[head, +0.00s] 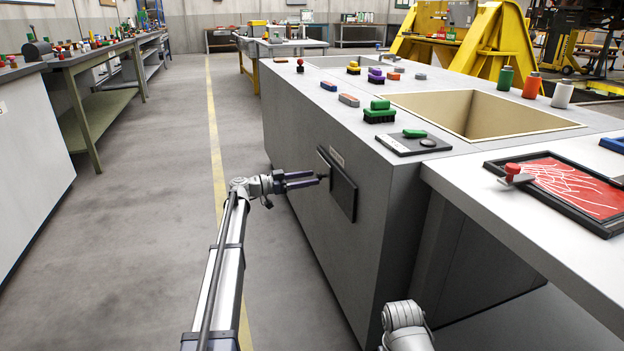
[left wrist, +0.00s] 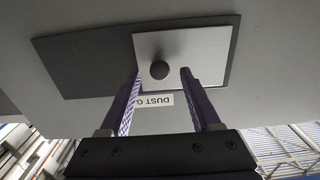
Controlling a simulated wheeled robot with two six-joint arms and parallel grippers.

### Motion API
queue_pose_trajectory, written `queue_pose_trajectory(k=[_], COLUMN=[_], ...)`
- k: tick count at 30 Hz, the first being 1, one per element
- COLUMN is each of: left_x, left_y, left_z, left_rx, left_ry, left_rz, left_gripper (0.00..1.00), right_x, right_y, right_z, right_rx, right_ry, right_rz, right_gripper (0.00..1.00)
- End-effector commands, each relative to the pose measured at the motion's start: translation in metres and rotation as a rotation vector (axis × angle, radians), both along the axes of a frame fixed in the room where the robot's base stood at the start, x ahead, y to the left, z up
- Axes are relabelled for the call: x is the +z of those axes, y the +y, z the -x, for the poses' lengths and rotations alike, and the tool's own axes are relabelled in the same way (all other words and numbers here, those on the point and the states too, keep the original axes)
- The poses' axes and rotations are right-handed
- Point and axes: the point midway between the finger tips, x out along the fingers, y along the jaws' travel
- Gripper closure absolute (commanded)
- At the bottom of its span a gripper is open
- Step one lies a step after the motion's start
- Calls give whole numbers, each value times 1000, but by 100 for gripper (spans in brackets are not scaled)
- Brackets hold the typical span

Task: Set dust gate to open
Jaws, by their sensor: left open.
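The dust gate is on the side wall of the grey cabinet. Its dark backing panel (head: 343,194) also shows in the left wrist view (left wrist: 80,63). A silver plate (left wrist: 205,55) covers one end of the panel, on the right in the wrist view. A round black knob (left wrist: 159,70) stands out from the plate. Contact cannot be told. My right gripper is out of view.
The grey cabinet top (head: 310,93) holds brushes, blocks, bottles and a recessed bin (head: 480,112). A lower worktop (head: 500,210) with a red-filled tray (head: 575,185) juts out at the right. The floor (head: 150,220) left of the cabinet is clear.

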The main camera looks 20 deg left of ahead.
Motion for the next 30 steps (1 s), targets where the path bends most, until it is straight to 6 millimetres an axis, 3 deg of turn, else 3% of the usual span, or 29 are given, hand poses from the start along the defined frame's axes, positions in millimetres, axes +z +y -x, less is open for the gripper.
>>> queue_pose_trajectory(k=[4, 11, 28, 30], left_x=[0, 0, 0, 0], left_y=[-12, -13, -13, -13], left_z=[-8, -9, -9, -9], left_rx=[-1, 0, 0, 0], left_ry=[0, 0, 0, 0], left_rz=[0, 0, 0, 0], left_gripper=[36, 36, 98, 100], right_x=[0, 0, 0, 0], right_y=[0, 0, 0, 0], right_z=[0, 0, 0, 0], right_rx=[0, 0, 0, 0], right_ry=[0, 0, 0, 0], right_rz=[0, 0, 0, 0], right_gripper=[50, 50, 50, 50])
